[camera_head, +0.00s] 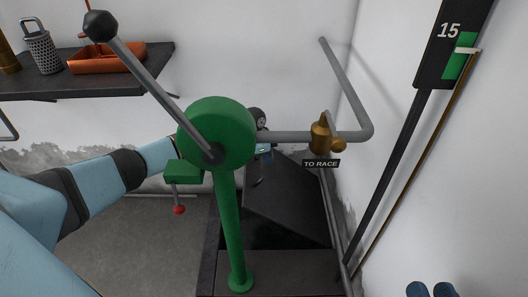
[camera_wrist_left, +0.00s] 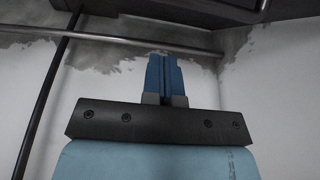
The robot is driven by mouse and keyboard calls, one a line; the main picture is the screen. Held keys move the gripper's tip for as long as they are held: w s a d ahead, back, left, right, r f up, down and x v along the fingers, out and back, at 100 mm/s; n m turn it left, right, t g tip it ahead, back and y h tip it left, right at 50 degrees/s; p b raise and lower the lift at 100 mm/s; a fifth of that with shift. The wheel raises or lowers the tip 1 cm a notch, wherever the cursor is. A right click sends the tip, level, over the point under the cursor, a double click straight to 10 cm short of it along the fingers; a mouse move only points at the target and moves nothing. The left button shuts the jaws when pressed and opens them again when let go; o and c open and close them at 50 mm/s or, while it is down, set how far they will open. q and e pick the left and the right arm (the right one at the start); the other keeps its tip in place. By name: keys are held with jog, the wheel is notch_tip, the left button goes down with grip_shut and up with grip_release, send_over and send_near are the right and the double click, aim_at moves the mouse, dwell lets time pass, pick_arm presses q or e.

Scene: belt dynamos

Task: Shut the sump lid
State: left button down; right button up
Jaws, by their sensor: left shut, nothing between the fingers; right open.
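The sump is a low dark box (camera_head: 275,275) on the floor behind and beside the green post. Its black lid (camera_head: 290,200) appears tilted up at the back, with a dark opening (camera_head: 262,236) in front of it; its exact angle is hard to tell. My left arm reaches in behind the green pump head. My left gripper (camera_head: 264,150) is mostly hidden there, near the far end of the lid; contact cannot be told. In the left wrist view its blue fingers (camera_wrist_left: 164,78) are shut and empty. My right gripper (camera_head: 431,290) shows only blue fingertips, apart, at the bottom edge.
A green pump head (camera_head: 225,130) with a long lever (camera_head: 155,80) stands in front of the sump. A grey pipe with a brass valve (camera_head: 321,135) and a "TO RACE" sign (camera_head: 321,163) runs above it. A gauge (camera_head: 450,50) and thin rods stand right. A shelf (camera_head: 110,75) hangs left.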

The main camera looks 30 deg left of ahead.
pick_arm(q)
jog(key=f, duration=0.2)
jog(key=f+b, duration=0.1)
jog(key=a+f+b, duration=0.1)
jog(key=f, duration=0.1)
jog(key=shift+s+f, duration=0.3)
jog(key=shift+f, duration=0.05)
pick_arm(e)
notch_tip(320, 180, down, 4)
jog(key=shift+w+r+n+g, duration=0.1)
jog(key=shift+n+g, duration=0.2)
jog(key=shift+g, duration=0.6)
